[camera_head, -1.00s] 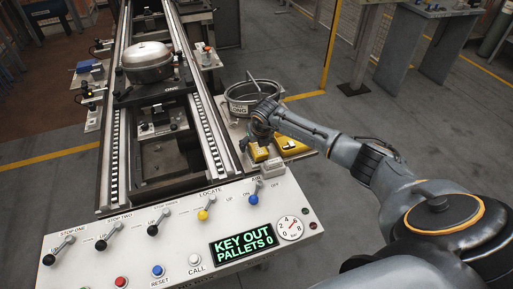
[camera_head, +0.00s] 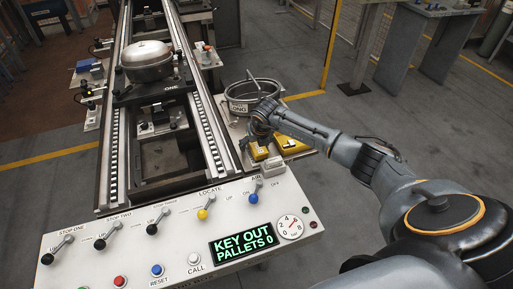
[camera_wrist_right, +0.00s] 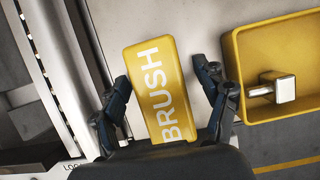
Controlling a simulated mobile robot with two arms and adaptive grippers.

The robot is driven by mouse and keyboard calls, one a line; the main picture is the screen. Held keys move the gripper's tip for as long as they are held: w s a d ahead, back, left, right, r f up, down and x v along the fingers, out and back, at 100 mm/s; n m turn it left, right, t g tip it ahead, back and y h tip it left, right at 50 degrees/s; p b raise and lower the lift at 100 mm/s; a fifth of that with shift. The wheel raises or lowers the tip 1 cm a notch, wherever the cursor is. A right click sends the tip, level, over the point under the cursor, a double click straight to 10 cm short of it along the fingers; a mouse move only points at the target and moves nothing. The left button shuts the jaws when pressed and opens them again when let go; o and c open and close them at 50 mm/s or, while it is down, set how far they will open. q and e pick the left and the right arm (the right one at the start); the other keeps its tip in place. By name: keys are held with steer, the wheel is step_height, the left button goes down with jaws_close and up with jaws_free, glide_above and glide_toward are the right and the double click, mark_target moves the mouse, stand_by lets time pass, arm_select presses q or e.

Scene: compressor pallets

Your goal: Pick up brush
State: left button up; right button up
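The brush is a yellow block marked BRUSH (camera_wrist_right: 158,90) in the right wrist view. In the head view the brush (camera_head: 258,152) lies on the pale side plate, partly hidden by my gripper. My right gripper (camera_wrist_right: 163,80) is open, with one dark finger on each side of the brush and a visible gap between the fingers and its sides. In the head view my right gripper (camera_head: 260,138) is over the brush, its fingertips hard to make out. My left gripper is not in view.
A yellow tray (camera_wrist_right: 240,75) holding a small pale block (camera_wrist_right: 284,88) is right of the brush. A round metal basin (camera_head: 240,106) stands behind my gripper. The conveyor with a domed metal vessel (camera_head: 147,58) is to the left; the control panel (camera_head: 180,235) is in front.

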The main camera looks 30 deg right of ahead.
steer(key=c, duration=1.2)
steer(key=shift+c, duration=0.2)
steer(key=shift+r, duration=0.1)
steer(key=shift+r+p, duration=0.3)
steer(key=shift+r, duration=0.05)
step_height(320, 180, up, 3)
steer(key=shift+f+b, duration=0.1)
steer(key=shift+b, duration=0.85)
steer(key=s+r, duration=0.1)
steer(key=s+a+r, duration=0.1)
steer(key=r, duration=0.1)
steer(key=s+a+r, duration=0.1)
steer(key=s+r, duration=0.1)
steer(key=shift+r+b, duration=0.15)
steer(key=shift+b, duration=0.2)
steer(key=s+a+r+b, duration=0.2)
steer(key=s+a+r, duration=0.2)
steer(key=s, duration=0.4)
steer(key=shift+s+a+r, duration=0.2)
steer(key=shift+r, duration=0.1)
